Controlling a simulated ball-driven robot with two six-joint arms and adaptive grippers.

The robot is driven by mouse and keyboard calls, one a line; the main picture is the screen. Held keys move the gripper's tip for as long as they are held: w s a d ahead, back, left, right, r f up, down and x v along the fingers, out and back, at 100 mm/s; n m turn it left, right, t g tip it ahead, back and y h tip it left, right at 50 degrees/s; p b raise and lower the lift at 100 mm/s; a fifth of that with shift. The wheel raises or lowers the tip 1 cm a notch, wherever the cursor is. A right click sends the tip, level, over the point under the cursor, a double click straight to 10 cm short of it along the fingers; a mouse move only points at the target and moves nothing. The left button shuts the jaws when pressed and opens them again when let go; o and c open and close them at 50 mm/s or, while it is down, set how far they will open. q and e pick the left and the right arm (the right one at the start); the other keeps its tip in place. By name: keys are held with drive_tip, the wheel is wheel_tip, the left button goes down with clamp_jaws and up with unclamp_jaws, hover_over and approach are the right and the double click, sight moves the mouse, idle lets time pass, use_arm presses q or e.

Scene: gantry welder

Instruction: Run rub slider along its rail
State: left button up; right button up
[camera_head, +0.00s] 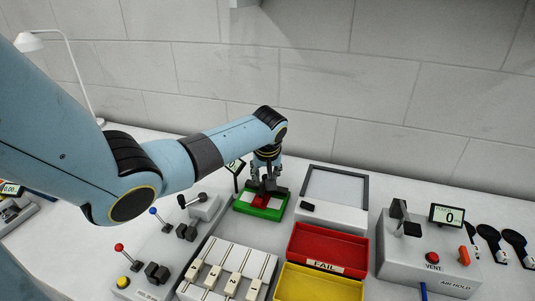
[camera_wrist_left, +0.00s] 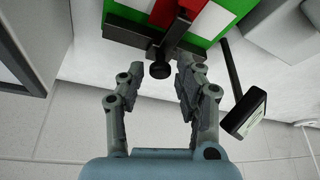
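The rub slider unit is a green-edged block (camera_head: 246,208) with white and red on top, on the table below my left gripper. A dark carriage bar with a short black knob crosses it; the knob (camera_wrist_left: 160,71) shows in the left wrist view. My left gripper (camera_head: 268,182) is over the far side of the block, pointing down. In the left wrist view its fingers (camera_wrist_left: 160,84) are apart, one on each side of the knob, with gaps between. The gripper and arm hide part of the block's back in the head view. My right gripper is not in view.
A small display on a post (camera_wrist_left: 246,112) stands close beside the block. A framed grey panel (camera_head: 334,215) is to the right. Red (camera_head: 340,241) and yellow (camera_head: 318,285) bins, a slider panel (camera_head: 229,262) and levers (camera_head: 187,231) are in front. A wall is behind.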

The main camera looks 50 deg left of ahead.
use_arm(q)
drive_tip(key=shift+o, duration=0.6)
drive_tip(key=shift+r, duration=0.1)
drive_tip(key=v, duration=1.1)
drive_tip(key=shift+s+d+r, duration=0.15)
drive_tip(key=shift+s+r, duration=0.05)
drive_tip(key=shift+r, duration=0.15)
drive_tip(key=shift+w, duration=0.1)
